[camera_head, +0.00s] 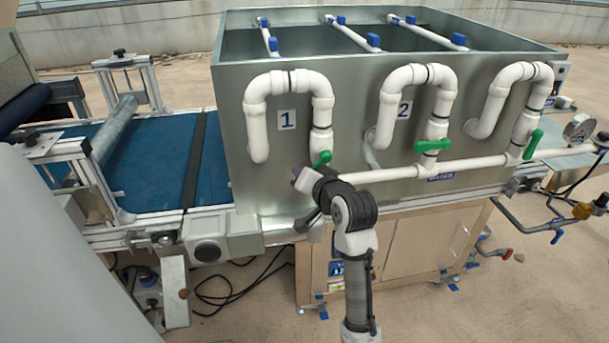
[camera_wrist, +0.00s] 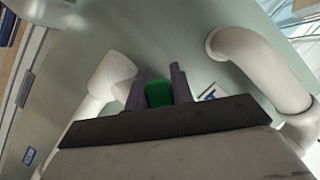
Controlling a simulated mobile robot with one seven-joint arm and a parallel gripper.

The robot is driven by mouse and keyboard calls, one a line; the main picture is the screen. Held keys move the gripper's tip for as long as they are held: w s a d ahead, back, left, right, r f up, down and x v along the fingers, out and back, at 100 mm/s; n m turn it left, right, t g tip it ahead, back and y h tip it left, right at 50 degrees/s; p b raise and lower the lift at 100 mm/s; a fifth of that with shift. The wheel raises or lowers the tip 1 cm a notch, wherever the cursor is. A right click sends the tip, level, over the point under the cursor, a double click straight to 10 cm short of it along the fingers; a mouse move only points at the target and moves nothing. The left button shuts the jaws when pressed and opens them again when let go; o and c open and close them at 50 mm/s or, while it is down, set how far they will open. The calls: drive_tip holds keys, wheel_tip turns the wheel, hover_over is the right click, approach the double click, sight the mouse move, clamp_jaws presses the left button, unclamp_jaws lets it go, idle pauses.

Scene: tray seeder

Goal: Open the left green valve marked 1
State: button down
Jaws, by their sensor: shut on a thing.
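The green valve handle marked 1 (camera_head: 323,158) is on the white pipe below the "1" label (camera_head: 287,119), on the front of the metal tank. In the wrist view the green handle (camera_wrist: 159,93) sits between my two grey fingers, which are shut on it. My gripper (camera_head: 298,175) is at the handle in the head view, partly hidden by my own wrist. In the head view the handle slants up to the right. The lower part of the handle and its joint to the pipe are hidden.
A second green valve (camera_head: 433,145) is under the "2" label and a third (camera_head: 533,143) is further right. The white horizontal pipe (camera_head: 462,166) runs just right of my wrist. A blue conveyor belt (camera_head: 150,160) lies at left. A pressure gauge (camera_head: 579,128) is at far right.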

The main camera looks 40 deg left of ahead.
drive_tip(key=c, duration=1.2)
unclamp_jaws()
